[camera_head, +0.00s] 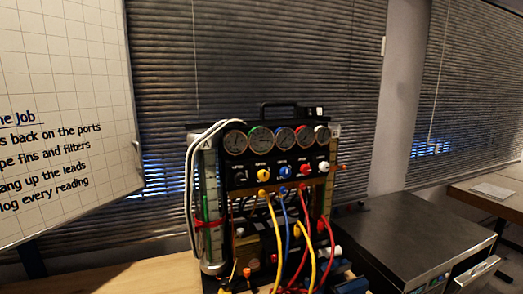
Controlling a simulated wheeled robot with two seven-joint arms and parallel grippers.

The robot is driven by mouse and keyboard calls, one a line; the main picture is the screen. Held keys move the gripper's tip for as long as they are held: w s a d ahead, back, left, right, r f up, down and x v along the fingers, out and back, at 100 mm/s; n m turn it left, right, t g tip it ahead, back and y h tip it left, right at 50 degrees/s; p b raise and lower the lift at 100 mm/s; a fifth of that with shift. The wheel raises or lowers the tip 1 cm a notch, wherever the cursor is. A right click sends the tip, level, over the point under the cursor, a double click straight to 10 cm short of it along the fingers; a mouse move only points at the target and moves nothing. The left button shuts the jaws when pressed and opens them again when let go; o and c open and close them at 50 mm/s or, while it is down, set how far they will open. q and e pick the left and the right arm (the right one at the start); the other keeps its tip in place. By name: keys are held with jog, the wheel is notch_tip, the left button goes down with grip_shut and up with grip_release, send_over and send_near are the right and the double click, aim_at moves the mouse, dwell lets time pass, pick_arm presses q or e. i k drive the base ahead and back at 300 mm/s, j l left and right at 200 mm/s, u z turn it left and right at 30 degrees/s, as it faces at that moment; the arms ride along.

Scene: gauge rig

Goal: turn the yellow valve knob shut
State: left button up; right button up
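The yellow valve knob (263,175) sits in a row of knobs on the black front panel of the gauge rig (274,157). A black knob (241,178) is to its left. A blue knob (285,172), a red knob (305,169) and a white knob (323,166) are to its right. The yellow knob is small in the view, and I cannot tell which way it is turned. Several round gauges with coloured rims are above the knobs. Neither of my grippers is in view.
Yellow, blue and red hoses hang from ports below the knobs, with a yellow hose (275,232) under the yellow knob. A white hose (190,185) loops at the rig's left. A dark metal-topped unit (412,232) stands at right. A whiteboard (70,110) fills the left.

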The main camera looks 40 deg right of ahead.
aim_at(263, 175)
jog(key=z, duration=1.3)
